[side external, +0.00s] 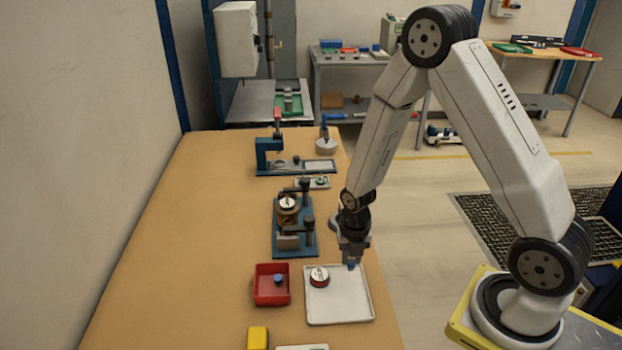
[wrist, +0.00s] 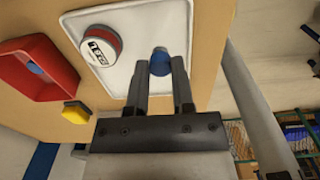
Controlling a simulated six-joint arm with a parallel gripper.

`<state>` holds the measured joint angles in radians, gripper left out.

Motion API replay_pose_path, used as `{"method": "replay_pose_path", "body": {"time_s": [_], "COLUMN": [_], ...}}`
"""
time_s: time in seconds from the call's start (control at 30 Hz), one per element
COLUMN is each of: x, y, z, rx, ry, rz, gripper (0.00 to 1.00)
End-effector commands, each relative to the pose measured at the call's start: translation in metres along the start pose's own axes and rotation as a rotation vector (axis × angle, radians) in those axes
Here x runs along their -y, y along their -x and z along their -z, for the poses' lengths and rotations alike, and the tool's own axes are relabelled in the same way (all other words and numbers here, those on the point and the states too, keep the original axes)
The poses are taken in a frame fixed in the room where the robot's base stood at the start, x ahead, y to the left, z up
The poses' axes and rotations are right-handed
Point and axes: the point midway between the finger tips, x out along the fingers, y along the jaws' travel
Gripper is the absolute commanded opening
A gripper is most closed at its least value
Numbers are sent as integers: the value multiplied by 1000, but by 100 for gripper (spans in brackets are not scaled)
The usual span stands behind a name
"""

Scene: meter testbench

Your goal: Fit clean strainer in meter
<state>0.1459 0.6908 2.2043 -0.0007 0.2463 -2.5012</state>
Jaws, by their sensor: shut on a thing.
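My gripper (side external: 351,262) is over the right part of the white tray (side external: 347,310). It is shut on a small blue piece, the strainer (wrist: 160,62), which sits between the fingertips in the wrist view. Whether the strainer still touches the tray is hard to tell. The brass meter (side external: 288,217) stands in a blue fixture (side external: 281,250) farther back, left of my gripper. A red-rimmed round part with a white top (side external: 319,277) lies on the tray, and also shows in the wrist view (wrist: 100,45).
A red bin (side external: 262,296) with another small blue piece (side external: 278,280) stands left of the tray. A yellow block (side external: 257,338) is at the front. A blue press-like stand (side external: 265,158) and a small tray (side external: 312,183) are behind the fixture. The table's left side is clear.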

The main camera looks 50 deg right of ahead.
Motion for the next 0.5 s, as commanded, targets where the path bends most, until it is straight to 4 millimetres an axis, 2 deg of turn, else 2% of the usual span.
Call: {"method": "replay_pose_path", "body": {"time_s": [0.23,0.5], "x": [0,0], "y": [3,15], "z": [0,0], "rx": [0,1], "ry": [0,0], "rz": [0,-1], "gripper": [0,0]}}
